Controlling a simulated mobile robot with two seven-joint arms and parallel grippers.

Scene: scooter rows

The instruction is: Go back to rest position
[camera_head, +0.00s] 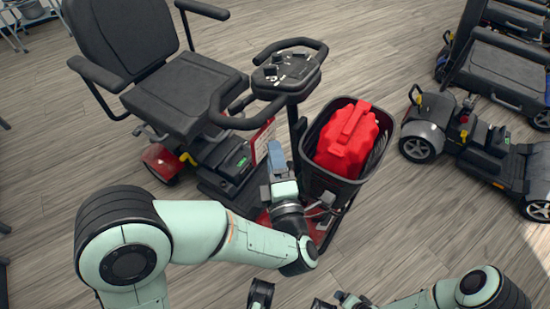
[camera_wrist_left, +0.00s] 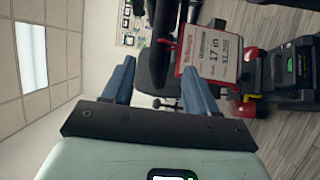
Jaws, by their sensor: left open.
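My left gripper (camera_head: 277,165) is raised in front of the scooter's steering column, left of the basket, in the head view. In the left wrist view, its two blue fingers (camera_wrist_left: 160,82) stand wide apart with nothing held between them. My left arm (camera_head: 215,230) is bent and reaches in from the lower left. My right arm (camera_head: 430,298) shows only in part at the bottom edge. Its fingertips cannot be made out.
A mobility scooter (camera_head: 190,95) with a black seat stands close ahead. Its front basket (camera_head: 322,183) holds a red canister (camera_head: 347,140). More scooters (camera_head: 490,150) stand right. Wood floor is open between.

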